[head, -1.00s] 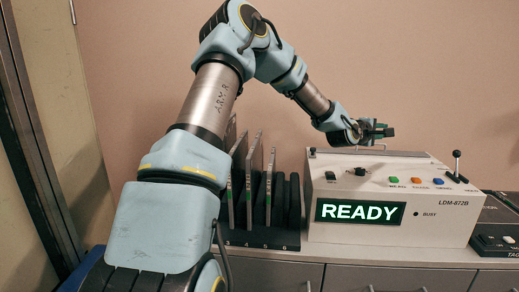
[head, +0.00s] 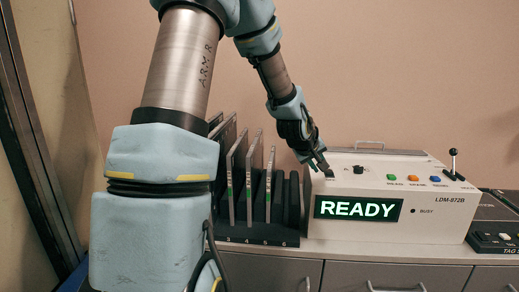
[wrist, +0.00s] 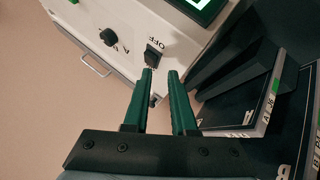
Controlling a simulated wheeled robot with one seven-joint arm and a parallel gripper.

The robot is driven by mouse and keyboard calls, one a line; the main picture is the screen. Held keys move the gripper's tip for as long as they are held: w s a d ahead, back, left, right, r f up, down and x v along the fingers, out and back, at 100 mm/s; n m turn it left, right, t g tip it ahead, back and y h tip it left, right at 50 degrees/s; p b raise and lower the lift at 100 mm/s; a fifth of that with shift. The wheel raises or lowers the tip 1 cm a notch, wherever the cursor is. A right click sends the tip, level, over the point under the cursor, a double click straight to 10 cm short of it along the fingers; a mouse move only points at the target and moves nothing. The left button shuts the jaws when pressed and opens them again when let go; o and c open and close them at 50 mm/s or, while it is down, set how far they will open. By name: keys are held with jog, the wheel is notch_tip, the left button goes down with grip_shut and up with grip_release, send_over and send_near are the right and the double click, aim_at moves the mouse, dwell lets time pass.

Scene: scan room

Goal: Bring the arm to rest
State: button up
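My gripper (head: 325,170) hangs from my raised arm, pointing down at the left end of the white machine (head: 440,225). In the wrist view its two green fingers (wrist: 160,76) are apart with a gap, and nothing is held between them. Their tips are close to a black rocker switch (wrist: 153,55) marked OFF; I cannot tell whether they touch it. The machine's display (head: 358,209) is lit green and reads READY.
A black rack (head: 255,236) with upright plates (head: 252,185) stands just left of the machine, close to my gripper. The machine top bears a black knob (head: 358,169), coloured buttons and a lever (head: 453,160). Another device (head: 495,240) stands at right. The wall space above is clear.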

jog(key=s+a+f+m+g+y, duration=0.1)
jog(key=s+a+m+g+y, duration=0.15)
jog(key=s+a, duration=0.9)
jog(key=s+a+f+m+g+y, duration=0.1)
jog(key=s+a+g+y, duration=0.15)
jog(key=s+a, duration=0.9)
notch_tip(320, 180, down, 6)
jog(key=w+a+b, duration=0.1)
jog(key=b, duration=0.4)
jog(key=shift+w+a, duration=0.35)
jog(key=shift+w, duration=0.05)
jog(key=shift+o, duration=0.2)
jog(key=o, duration=0.4)
jog(key=shift+d, duration=0.1)
jog(key=shift+c, duration=0.2)
